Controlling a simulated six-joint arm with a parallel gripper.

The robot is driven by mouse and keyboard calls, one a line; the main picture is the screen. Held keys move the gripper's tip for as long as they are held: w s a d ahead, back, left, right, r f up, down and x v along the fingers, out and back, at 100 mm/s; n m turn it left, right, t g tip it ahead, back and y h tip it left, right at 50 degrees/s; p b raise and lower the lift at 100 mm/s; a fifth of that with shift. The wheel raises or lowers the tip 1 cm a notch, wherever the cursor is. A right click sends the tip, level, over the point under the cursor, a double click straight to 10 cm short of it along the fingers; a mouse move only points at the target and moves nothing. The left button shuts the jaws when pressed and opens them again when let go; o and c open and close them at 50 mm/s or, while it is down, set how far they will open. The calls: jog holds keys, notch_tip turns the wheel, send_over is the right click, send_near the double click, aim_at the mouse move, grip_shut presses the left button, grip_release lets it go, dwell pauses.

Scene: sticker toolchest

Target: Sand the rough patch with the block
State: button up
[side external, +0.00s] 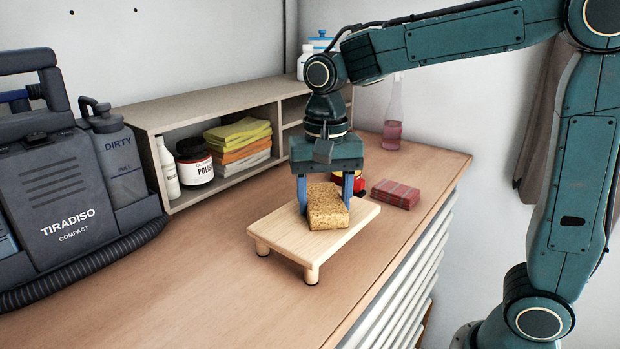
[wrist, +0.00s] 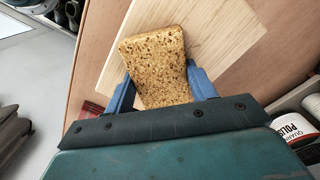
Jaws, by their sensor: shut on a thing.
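The block (side external: 327,207) is a brown, cork-like speckled piece. My gripper (side external: 326,190) is shut on it, with one blue finger on each side. The block is at the top of a small pale wooden board on short legs (side external: 285,235); I cannot tell if it touches the board or hangs just above it. In the wrist view the block (wrist: 158,65) sits between the blue fingers with the pale board (wrist: 215,40) beneath. No rough patch can be made out; the block and gripper hide part of the board.
A folded red cloth (side external: 396,194) and a red tin (side external: 350,181) lie behind the board. A wooden shelf (side external: 200,105) holds cloths and a polish jar (side external: 194,161). A grey machine (side external: 70,180) stands left. A pink bottle (side external: 393,125) stands at the back. The front worktop is clear.

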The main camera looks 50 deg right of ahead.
aim_at(299, 232)
jog(key=shift+a, duration=3.35)
notch_tip(299, 232, up, 8)
jog(key=shift+w+a+r, duration=0.1)
jog(key=shift+a, duration=0.05)
